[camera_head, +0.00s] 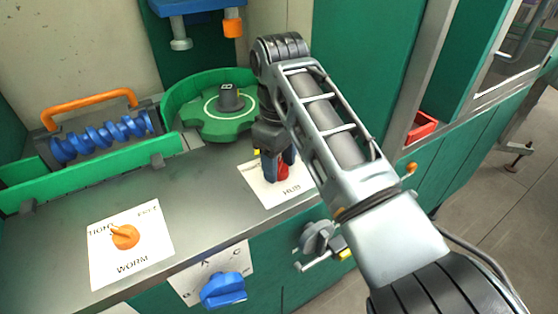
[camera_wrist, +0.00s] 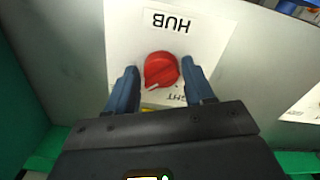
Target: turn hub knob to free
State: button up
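The red hub knob (camera_wrist: 161,70) sits on a white plate (camera_wrist: 120,30) marked HUB, which appears upside down in the wrist view. A white mark on the knob points to the lower left, near partly hidden lettering ending in "GHT". My gripper (camera_wrist: 160,70) is open, with one blue finger on each side of the knob and a visible gap on both sides. In the head view my gripper (camera_head: 276,166) points down over the hub plate (camera_head: 264,190). It hides much of the knob (camera_head: 284,172) there.
An orange WORM knob (camera_head: 125,236) is on the bench at left. A blue knob (camera_head: 223,289) is on the front panel, with a grey valve handle (camera_head: 316,237) beside it. A green round hub (camera_head: 218,118) and blue worm (camera_head: 100,137) stand behind. Bare bench lies between the plates.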

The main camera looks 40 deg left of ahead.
aim_at(279, 163)
jog(key=shift+o, duration=1.2)
notch_tip(279, 163, up, 7)
jog(key=shift+r, duration=0.4)
jog(key=shift+s, duration=0.1)
